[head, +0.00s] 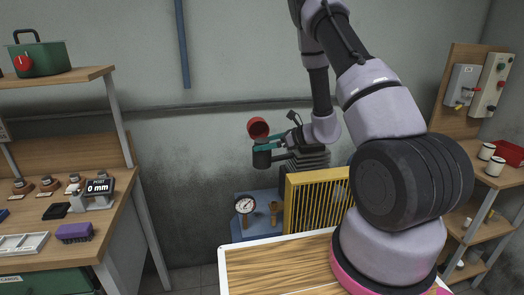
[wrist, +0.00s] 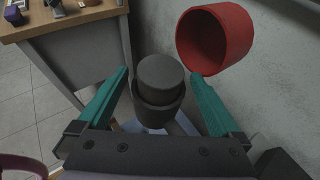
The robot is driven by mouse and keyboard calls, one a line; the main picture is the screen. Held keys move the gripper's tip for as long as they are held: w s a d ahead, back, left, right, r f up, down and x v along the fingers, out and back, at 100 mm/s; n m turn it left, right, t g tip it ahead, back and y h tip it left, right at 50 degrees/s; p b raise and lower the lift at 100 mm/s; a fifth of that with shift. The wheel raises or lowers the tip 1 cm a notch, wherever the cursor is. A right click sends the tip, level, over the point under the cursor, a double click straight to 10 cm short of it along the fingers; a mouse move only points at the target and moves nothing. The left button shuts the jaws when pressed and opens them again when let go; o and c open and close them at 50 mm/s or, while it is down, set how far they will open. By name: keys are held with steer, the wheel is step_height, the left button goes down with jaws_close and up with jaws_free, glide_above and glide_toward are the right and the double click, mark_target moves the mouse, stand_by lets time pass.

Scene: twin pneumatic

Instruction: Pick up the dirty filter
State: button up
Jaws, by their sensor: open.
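A dark grey, stepped cylinder (wrist: 160,82), which looks like the dirty filter in its holder, stands upright in the wrist view. In the head view the dark cylinder (head: 262,158) sits at the compressor, below a red cup (head: 258,128). My gripper (wrist: 159,73) is open, with one teal finger on each side of the cylinder in the wrist view. No finger visibly touches it. In the head view my gripper (head: 268,147) is right at the cylinder and partly covers its top. The cylinder's lower part is hidden in the wrist view.
The red cup (wrist: 214,38) is close beside the right fingertip. A yellow guard (head: 318,205) and a pressure gauge (head: 245,205) are near the compressor. A workbench (head: 70,250) is at left. White cylinders (head: 486,151) stand on the right shelf beside a red box (head: 509,152).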

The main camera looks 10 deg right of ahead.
steer(key=c, duration=1.5)
steer(key=shift+r, duration=0.1)
